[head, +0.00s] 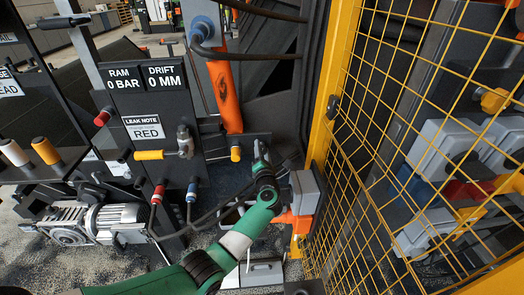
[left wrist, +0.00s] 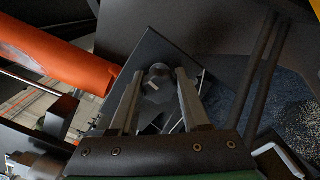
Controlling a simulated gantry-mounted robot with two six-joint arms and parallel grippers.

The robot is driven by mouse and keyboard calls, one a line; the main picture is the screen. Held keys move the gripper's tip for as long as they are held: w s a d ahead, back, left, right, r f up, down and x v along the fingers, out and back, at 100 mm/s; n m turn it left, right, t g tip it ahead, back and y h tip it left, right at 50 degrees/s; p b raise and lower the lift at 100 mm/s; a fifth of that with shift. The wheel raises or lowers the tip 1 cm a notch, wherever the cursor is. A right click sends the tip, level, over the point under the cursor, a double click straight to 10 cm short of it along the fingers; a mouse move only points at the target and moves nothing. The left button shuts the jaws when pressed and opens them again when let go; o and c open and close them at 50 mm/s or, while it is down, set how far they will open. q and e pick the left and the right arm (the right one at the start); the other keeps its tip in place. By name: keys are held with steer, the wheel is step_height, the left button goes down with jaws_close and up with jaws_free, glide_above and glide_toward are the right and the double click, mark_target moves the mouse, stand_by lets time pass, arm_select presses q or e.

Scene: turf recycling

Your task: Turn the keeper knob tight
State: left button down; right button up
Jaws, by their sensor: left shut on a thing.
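A dark round knob (left wrist: 159,76) with a pale mark on its face sits against a dark plate in the left wrist view. My left gripper (left wrist: 158,90) has one finger on each side of it and is shut on it. In the head view my green left arm reaches up from the bottom, and the left gripper (head: 260,151) is at the dark bracket right of the yellow-tipped pin. The knob itself is hidden there behind the gripper. My right gripper is not in view.
An orange cylinder (head: 225,92) stands just behind and left of the gripper; it also shows in the left wrist view (left wrist: 58,62). A yellow mesh guard (head: 385,130) closes off the right. A panel (head: 148,95) reads RAM 0 BAR, DRIFT 0 MM. A yellow-handled valve (head: 165,154) and hoses are at left.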

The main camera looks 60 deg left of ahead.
arm_select(q)
steer(key=shift+n, duration=1.1)
steer(key=shift+c, duration=1.8)
jaws_free()
steer(key=p+v, duration=0.4)
steer(key=v, duration=0.7)
steer(key=shift+d+p, duration=0.35)
